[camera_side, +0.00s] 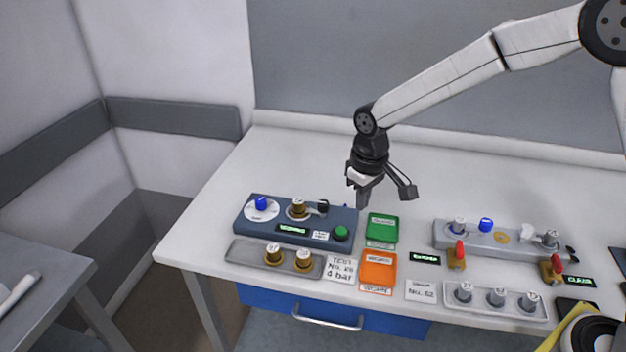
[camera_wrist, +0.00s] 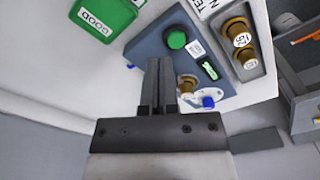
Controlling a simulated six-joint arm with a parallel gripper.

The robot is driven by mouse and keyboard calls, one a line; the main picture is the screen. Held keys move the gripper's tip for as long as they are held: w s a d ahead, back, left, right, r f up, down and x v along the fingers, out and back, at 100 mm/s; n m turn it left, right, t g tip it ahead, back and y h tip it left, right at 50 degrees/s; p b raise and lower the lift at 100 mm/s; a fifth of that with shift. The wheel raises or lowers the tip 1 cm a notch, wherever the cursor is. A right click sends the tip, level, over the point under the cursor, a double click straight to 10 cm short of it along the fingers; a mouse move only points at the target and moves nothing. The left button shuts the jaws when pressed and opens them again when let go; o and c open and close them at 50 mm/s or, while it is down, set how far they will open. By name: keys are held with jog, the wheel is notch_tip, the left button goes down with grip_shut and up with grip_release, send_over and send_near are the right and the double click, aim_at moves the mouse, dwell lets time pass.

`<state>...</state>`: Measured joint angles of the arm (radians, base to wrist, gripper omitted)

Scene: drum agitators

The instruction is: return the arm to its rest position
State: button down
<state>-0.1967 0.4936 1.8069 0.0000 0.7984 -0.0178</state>
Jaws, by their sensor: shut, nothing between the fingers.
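My gripper (camera_side: 362,191) hangs from my arm above the table, pointing down, close to the right end of a dark blue control panel (camera_side: 264,221). In the wrist view my gripper (camera_wrist: 159,62) has its two fingers together with nothing between them. The panel also shows beyond the fingertips in the wrist view (camera_wrist: 150,47). It carries a blue knob, a brass fitting, a small display and a green button (camera_side: 341,232). The fingers appear apart from the panel, though the exact height is hard to tell.
A green box (camera_side: 382,228) and an orange box (camera_side: 378,267) stand right of the panel. A grey tray (camera_side: 243,252) with two brass fittings lies in front. A light grey panel (camera_side: 480,240) with red-handled parts nearby and another tray (camera_side: 455,302) are at right. The table's back is clear.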

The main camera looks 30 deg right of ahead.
jog(key=s+d+m+t, duration=0.1)
jog(key=s+d, duration=0.3)
jog(key=s, duration=0.4)
jog(key=s+d+m+t, duration=0.1)
jog(key=s+d, duration=0.4)
jog(key=s, duration=0.3)
jog(key=shift+s+f, duration=0.4)
dwell(2.4)
